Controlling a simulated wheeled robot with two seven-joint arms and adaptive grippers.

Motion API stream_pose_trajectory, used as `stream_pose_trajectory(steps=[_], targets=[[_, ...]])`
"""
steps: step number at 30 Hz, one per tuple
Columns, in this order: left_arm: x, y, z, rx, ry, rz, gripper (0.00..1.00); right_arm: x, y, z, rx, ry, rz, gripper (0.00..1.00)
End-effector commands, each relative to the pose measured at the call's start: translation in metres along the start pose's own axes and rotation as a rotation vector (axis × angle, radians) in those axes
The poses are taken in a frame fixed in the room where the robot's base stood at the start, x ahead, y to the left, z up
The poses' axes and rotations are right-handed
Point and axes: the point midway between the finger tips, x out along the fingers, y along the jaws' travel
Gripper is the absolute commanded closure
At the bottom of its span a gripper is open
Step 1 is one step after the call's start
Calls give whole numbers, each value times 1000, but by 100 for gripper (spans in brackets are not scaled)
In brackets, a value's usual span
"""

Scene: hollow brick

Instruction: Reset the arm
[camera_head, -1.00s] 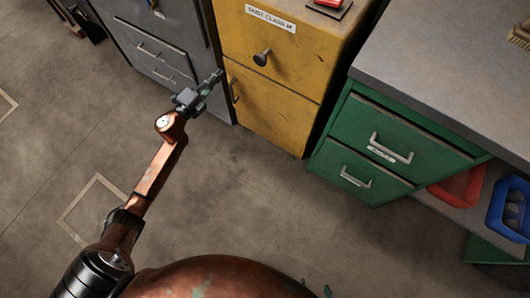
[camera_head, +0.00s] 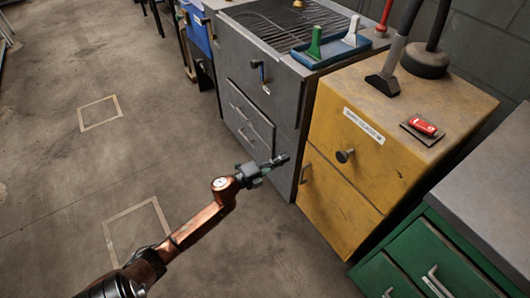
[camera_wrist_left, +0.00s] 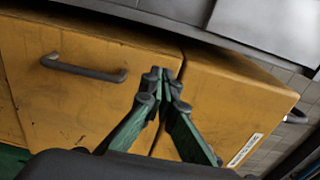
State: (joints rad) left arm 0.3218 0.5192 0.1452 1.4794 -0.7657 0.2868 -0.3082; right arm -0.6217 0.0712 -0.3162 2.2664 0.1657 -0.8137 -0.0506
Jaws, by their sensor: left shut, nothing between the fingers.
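My left arm comes in from the lower left in the head view, copper-coloured, with its left gripper (camera_head: 282,160) at the end. The gripper is shut and empty, its fingertips close together in the left wrist view (camera_wrist_left: 164,82). In the head view it stands in front of the grey cabinet's lower front, left of the yellow cabinet. In the left wrist view the yellow cabinet front lies beyond the fingertips. I cannot tell the exact gap between them. My right gripper is not in view.
The yellow cabinet (camera_head: 335,190) has a dark knob and a bar handle (camera_wrist_left: 84,68). The grey cabinet (camera_head: 250,98) carries a dark grille and a blue tray (camera_head: 332,52). A green drawer unit (camera_head: 420,255) stands at the lower right. Open floor (camera_head: 60,170) lies to the left.

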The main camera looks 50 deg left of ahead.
Motion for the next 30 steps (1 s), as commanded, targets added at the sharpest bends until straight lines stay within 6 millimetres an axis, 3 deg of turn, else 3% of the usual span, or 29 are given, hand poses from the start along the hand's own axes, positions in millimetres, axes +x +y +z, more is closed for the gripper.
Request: stream_pose_trajectory(steps=[1, 3, 12, 25, 30], targets=[[-3, -8, 19, 6, -10, -5, 100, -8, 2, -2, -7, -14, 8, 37], [-4, -8, 32, 5, -5, -3, 100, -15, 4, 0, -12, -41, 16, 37], [-14, -5, 75, 5, 3, -2, 100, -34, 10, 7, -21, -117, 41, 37], [-20, -2, 87, -1, -3, 0, 100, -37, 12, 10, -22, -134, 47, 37], [-42, 26, 83, -91, -99, 46, 100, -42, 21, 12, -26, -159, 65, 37]])
